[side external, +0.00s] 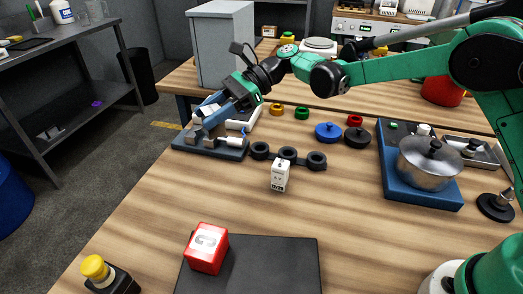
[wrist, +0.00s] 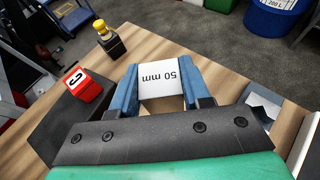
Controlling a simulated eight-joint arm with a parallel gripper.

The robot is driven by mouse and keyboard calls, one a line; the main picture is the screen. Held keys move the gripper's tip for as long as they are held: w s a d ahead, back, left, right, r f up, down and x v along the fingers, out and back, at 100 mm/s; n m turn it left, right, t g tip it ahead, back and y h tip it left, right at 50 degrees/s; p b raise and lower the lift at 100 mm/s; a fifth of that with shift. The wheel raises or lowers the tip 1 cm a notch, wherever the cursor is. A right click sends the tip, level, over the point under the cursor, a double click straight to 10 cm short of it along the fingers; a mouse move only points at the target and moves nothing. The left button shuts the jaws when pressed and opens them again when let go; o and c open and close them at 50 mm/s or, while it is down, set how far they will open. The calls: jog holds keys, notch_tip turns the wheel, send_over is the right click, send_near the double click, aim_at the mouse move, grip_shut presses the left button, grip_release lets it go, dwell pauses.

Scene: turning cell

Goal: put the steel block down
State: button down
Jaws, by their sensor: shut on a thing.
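A pale steel block (wrist: 160,82) marked "50 mm" is between the two blue fingers of my gripper (wrist: 160,72) in the wrist view. My gripper is shut on it, with bench wood visible below and around it. In the side external view my gripper (side external: 208,122) is at the far left of the bench, over a blue-grey fixture tray (side external: 222,152). The held block is hard to make out there among the fingers and the tray's pieces. I cannot tell whether the block touches anything beneath it.
A red magnet block (side external: 206,248) sits on a dark plate (side external: 285,268), with a yellow-topped button box (side external: 108,274) to its left. A black ring holder (side external: 288,159) and small white box (side external: 279,175) stand mid-bench. A pot (side external: 430,164) is at right. The centre-right wood is clear.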

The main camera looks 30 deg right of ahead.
notch_tip(320, 180, down, 13)
jog(key=shift+r, duration=0.15)
dwell(0.4)
jog(key=shift+c, duration=2.1)
grip_release()
